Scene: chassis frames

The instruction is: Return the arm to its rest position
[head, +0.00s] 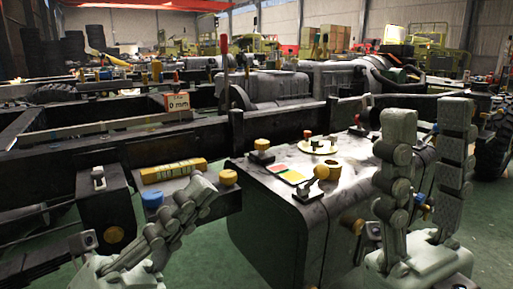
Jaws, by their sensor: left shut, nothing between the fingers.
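My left gripper (203,188) rises from the lower left of the head view, its fingers together and empty. Its tips are in front of a black chassis ledge, near a yellow slotted block (173,170) and a yellow round knob (228,178) in the picture; I cannot tell the exact gap. My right gripper (428,120) stands upright at the right, in front of the dark tank (300,222). Its two fingers are apart, with nothing seen between them.
The tank's top holds a coloured card (285,173), a yellow-topped knob (261,145) and a yellow disc with small pegs (318,147). A blue cap (152,198) sits by the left gripper. Black chassis rails (200,138) run behind. Green floor (485,235) shows at right.

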